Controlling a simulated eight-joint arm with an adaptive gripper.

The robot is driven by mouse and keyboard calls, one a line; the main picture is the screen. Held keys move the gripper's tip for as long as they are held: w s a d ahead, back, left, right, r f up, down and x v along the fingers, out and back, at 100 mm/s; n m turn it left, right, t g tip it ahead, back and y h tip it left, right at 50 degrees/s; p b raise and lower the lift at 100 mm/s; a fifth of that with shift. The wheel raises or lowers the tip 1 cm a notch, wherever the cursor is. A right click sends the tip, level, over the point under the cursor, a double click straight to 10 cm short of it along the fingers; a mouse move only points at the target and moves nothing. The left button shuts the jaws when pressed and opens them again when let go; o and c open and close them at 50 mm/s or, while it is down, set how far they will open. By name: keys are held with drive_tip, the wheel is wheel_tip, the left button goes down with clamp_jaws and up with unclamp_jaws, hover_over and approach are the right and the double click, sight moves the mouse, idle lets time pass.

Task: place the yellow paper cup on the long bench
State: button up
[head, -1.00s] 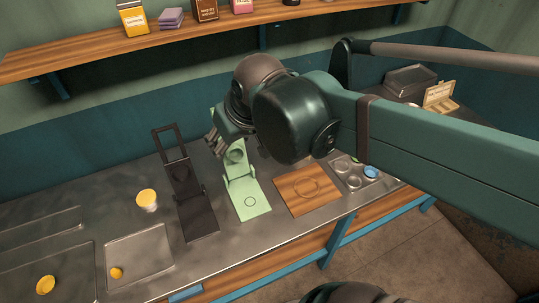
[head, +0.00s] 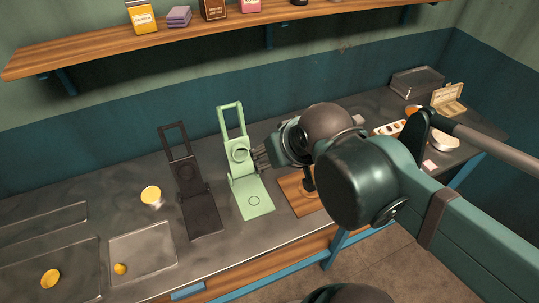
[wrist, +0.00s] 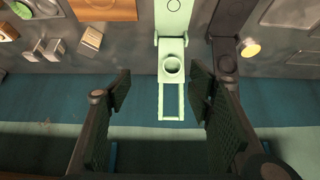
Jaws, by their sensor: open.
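The yellow paper cup (head: 151,196), yellow on top and pale below, stands on the long bench (head: 100,208), left of a dark folding stand. In the wrist view it is at the upper right (wrist: 250,49). The bench is a grey metal counter along the wall. My gripper (head: 258,159) is beside the light green stand, on its right, well away from the cup. In the wrist view its two dark fingers (wrist: 160,95) are apart, with nothing held between them.
The dark stand (head: 197,212) and the green stand (head: 250,199) are between my gripper and the cup. A wooden board (head: 296,196) lies right of them. Yellow items are in the sink (head: 50,279) and the shallow tray (head: 120,268). A wooden shelf (head: 220,36) hangs above.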

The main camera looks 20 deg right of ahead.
idle(0.5)
drive_tip(key=w+a+r+n+g+y, duration=0.1)
drive_tip(key=w+a+r+n+g, duration=0.15)
drive_tip(key=w+a+n, duration=0.75)
drive_tip(key=w+a+f+n+g, duration=0.15)
drive_tip(key=w+a, duration=0.25)
drive_tip(key=a, duration=0.9)
drive_tip(key=w+a+f+n, duration=0.15)
drive_tip(key=w+a, duration=0.25)
drive_tip(key=a, duration=0.9)
drive_tip(key=s+a+f+n+g, duration=0.15)
drive_tip(key=a+f, duration=0.25)
drive_tip(key=a, duration=0.6)
drive_tip(key=a+f+n+g, duration=0.15)
drive_tip(key=a+f, duration=0.25)
drive_tip(key=a, duration=0.6)
drive_tip(key=s+a+f+n, duration=0.2)
drive_tip(key=s+a+f, duration=0.1)
drive_tip(key=a, duration=0.3)
drive_tip(key=s+a+f+n, duration=0.2)
drive_tip(key=s+a+f, duration=0.2)
drive_tip(key=a+f, duration=0.2)
drive_tip(key=s+a+f+n+h, duration=0.1)
drive_tip(key=s+a+f+n, duration=0.1)
drive_tip(key=a+f, duration=0.3)
drive_tip(key=s+a, duration=0.1)
drive_tip(key=a, duration=0.2)
drive_tip(key=shift+s+a+f, duration=0.2)
